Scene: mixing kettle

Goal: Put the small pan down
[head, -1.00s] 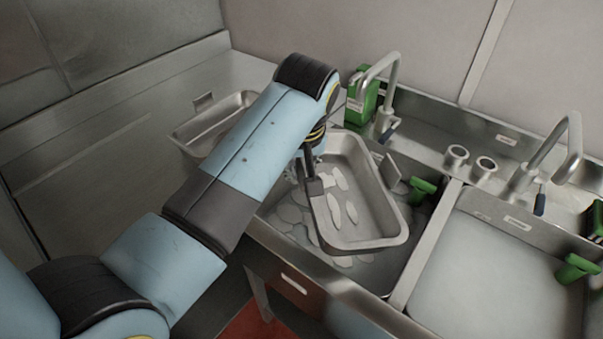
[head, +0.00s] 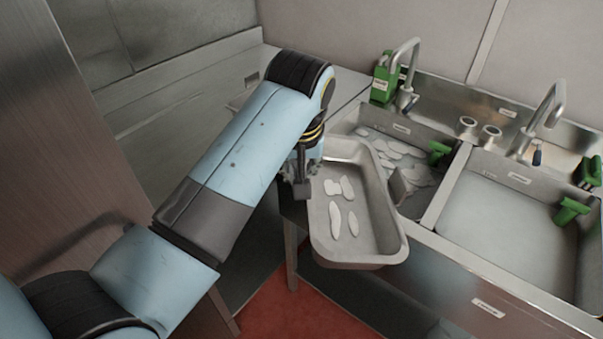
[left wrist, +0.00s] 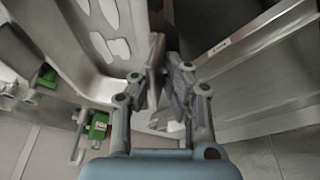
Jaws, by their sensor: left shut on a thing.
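The small pan (head: 353,222) is a rectangular metal pan with several whitish patches on its inside floor. It hangs in the air in front of the left sink basin, over the floor and the sink's front edge. My left gripper (head: 303,190) is shut on the pan at its left side. In the left wrist view the pan (left wrist: 85,60) fills the upper left, and the gripper fingers (left wrist: 168,85) are close together at its edge. The exact grip is partly hidden by the fingers. My right gripper is not in view.
The left sink basin (head: 408,128) holds whitish patches and a green object (head: 438,152). The right basin (head: 500,205) holds whitish water or a pale floor. Two taps stand behind. Another metal pan on the left counter (head: 170,110) is mostly hidden behind my arm.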

